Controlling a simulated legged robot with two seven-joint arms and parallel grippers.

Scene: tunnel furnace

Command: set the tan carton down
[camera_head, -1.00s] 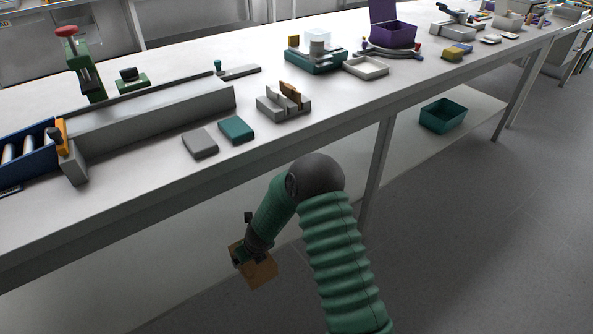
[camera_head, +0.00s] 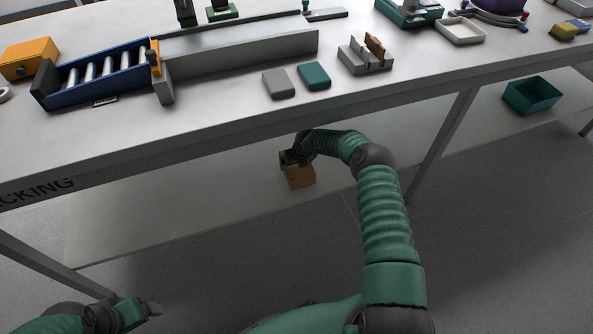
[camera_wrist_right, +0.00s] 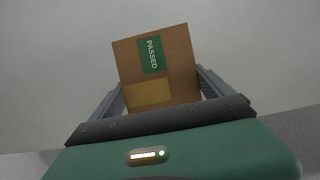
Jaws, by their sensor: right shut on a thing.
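The tan carton (camera_head: 300,177) is a small brown box held at the end of my right arm, below the table top's front edge. In the right wrist view the carton (camera_wrist_right: 172,77) shows a green "PASSED" label and sits between the two fingers. My right gripper (camera_head: 289,160) is shut on it. The lower shelf (camera_head: 210,190) lies behind and below the carton in the head view; whether the carton touches it I cannot tell. My left gripper (camera_head: 145,311) is at the bottom left, away from the carton; its jaw opening is unclear.
The table top (camera_head: 220,125) overhangs the shelf and carries a blue roller tray (camera_head: 98,78), a grey block (camera_head: 279,84), a teal block (camera_head: 314,76) and a slotted holder (camera_head: 364,58). A teal bin (camera_head: 532,96) stands on the shelf at right. The shelf around the carton looks bare.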

